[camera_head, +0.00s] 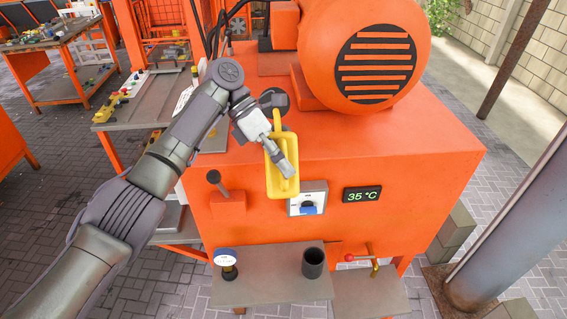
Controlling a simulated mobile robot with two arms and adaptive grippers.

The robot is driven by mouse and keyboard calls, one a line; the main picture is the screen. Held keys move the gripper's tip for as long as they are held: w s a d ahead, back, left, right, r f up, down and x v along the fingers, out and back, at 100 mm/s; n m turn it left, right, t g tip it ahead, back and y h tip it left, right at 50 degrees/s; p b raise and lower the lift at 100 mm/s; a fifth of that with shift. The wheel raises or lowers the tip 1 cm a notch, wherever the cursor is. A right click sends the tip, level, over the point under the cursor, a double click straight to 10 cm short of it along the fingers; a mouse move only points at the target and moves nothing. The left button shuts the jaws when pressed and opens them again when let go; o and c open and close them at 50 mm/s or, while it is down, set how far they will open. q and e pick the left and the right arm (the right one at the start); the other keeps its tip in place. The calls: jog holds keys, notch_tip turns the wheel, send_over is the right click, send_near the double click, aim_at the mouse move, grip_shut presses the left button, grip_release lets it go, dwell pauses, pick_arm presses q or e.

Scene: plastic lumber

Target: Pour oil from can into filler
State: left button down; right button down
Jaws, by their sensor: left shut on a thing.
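A yellow oil can (290,185) hangs in front of the orange machine's upper front edge. My left gripper (283,165) is shut on it, seemingly at its upper part; the fingers hide some of the can. A dark round fitting (273,98), possibly the filler, sits on the machine top just behind my left wrist and is partly hidden. Whether the can's spout meets it cannot be told. My right gripper is not in view.
The orange machine (420,150) carries a large round motor housing (361,45) right of the can. Its front has a lever (214,178), a dial switch (307,204) and a 35 °C display (362,196). Below, a grey shelf (268,290) holds a black cup (314,263).

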pick_arm(q)
jog(key=shift+w+r+g, duration=0.15)
jog(key=shift+r+g, duration=0.2)
jog(key=shift+r, duration=0.3)
jog(key=shift+w+r+g, duration=0.1)
jog(key=shift+r+g, duration=0.25)
jog(key=shift+r, duration=0.3)
dwell(4.6)
jog(key=shift+s+f+t, duration=0.1)
jog(key=shift+f+t, duration=0.2)
jog(key=shift+f, duration=0.2)
jog(key=shift+r, duration=0.15)
